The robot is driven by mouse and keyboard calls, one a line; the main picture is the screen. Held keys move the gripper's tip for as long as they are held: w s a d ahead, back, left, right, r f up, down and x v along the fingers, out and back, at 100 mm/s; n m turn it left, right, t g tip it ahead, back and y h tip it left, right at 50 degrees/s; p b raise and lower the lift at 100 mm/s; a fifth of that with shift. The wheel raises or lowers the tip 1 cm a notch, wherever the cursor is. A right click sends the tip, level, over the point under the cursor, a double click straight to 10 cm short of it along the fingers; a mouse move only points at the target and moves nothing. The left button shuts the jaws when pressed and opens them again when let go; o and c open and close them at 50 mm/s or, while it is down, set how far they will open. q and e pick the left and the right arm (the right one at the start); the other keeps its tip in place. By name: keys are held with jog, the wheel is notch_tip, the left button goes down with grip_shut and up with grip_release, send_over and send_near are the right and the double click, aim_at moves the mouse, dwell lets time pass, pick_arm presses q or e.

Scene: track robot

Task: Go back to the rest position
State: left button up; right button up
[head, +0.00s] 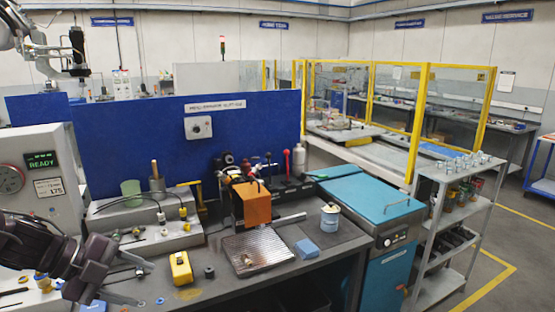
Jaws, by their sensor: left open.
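My left gripper (141,281) reaches in from the lower left on a dark arm, over the left end of the workbench. My right gripper is not in this view.
The grey workbench (210,294) carries a ribbed metal tray (258,253), an orange box (251,204), a blue block (307,249) and a white-blue can (330,217). A grey machine (60,150) showing READY stands left. A shelf cart (455,174) and open floor are right.

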pick_arm(q)
jog(key=w+d+f+n+t, duration=0.1)
jog(key=w+f+n+t, duration=0.15)
jog(key=w+f, duration=0.45)
jog(key=w+f+n+t, duration=0.1)
jog(key=w+f+n, duration=0.25)
jog(key=f, duration=0.65)
jog(key=s+a+f+n+y+b, duration=0.15)
jog(key=f+n, duration=0.25)
jog(key=f, duration=0.8)
jog(key=s+f+n+y, duration=0.1)
jog(key=s+f+n, duration=0.25)
jog(key=f, duration=0.95)
jog(key=s+d+f+n+g+y, duration=0.2)
jog(key=s+f+n+g+y, duration=0.4)
jog(key=s+f, duration=2)
jog(key=s+d+f+n, duration=0.1)
jog(key=s+f, duration=0.1)
jog(key=s, duration=0.7)
jog(key=s+d+f+n, duration=0.2)
jog(key=s, duration=0.8)
jog(key=shift+s+g, duration=0.25)
jog(key=shift+g, duration=0.2)
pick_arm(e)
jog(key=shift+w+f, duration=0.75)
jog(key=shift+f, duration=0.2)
